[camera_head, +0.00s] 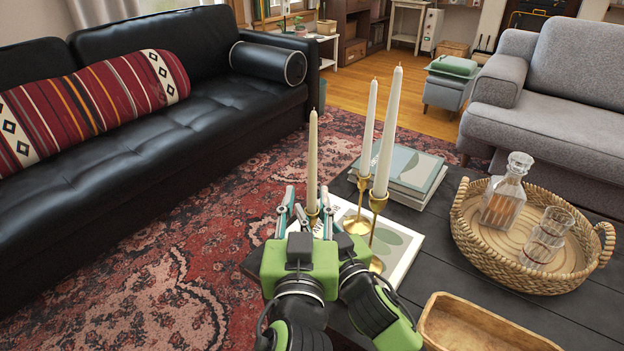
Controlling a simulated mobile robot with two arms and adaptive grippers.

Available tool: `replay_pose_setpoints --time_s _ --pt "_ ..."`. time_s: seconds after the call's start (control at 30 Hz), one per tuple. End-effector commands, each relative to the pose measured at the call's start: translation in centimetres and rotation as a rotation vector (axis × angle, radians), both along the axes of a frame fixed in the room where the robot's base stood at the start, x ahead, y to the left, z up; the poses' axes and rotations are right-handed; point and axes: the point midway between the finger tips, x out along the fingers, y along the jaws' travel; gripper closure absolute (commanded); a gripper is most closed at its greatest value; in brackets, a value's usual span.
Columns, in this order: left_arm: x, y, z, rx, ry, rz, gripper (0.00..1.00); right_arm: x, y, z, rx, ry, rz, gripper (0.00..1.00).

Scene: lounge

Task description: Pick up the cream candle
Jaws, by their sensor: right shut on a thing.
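Three tall cream candles stand upright in gold holders. The left one, a cream candle (312,158), rises between the fingertips of my right gripper (309,212). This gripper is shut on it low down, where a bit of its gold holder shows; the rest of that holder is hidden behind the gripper. I cannot tell whether it is clear of the table. The middle candle (369,130) and the taller right candle (388,133) stand just right of the gripper, apart from it. My left gripper is out of view.
The dark table (440,245) holds a flat book (403,255) under the holders, stacked books (408,170), a wicker tray (468,240) with a decanter (503,195) and glasses (547,238), and a wooden bowl (470,328). A black sofa (170,140) stands left, a grey one (555,90) right.

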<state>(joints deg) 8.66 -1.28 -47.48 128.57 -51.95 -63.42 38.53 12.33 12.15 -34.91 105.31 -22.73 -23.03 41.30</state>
Motion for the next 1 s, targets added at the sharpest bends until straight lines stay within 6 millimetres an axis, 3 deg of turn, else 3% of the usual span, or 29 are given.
replay_pose_setpoints --time_s 0.2,0.47,0.7,1.0 --pt "3.4 -0.2 0.1 0.005 -0.003 0.000 0.69 0.0 0.0 -0.3 0.002 0.006 0.000 1.00" --pt "5.3 -0.4 0.1 0.006 -0.003 0.000 0.69 0.0 0.0 -0.3 0.001 0.006 0.000 1.00" --pt "8.5 -0.9 0.3 0.006 -0.002 0.000 0.69 0.0 0.0 -0.3 0.000 0.007 0.000 1.00" --pt "9.4 -0.9 0.2 0.004 -0.001 -0.001 0.69 0.0 0.0 -0.3 0.000 0.007 0.000 1.00"
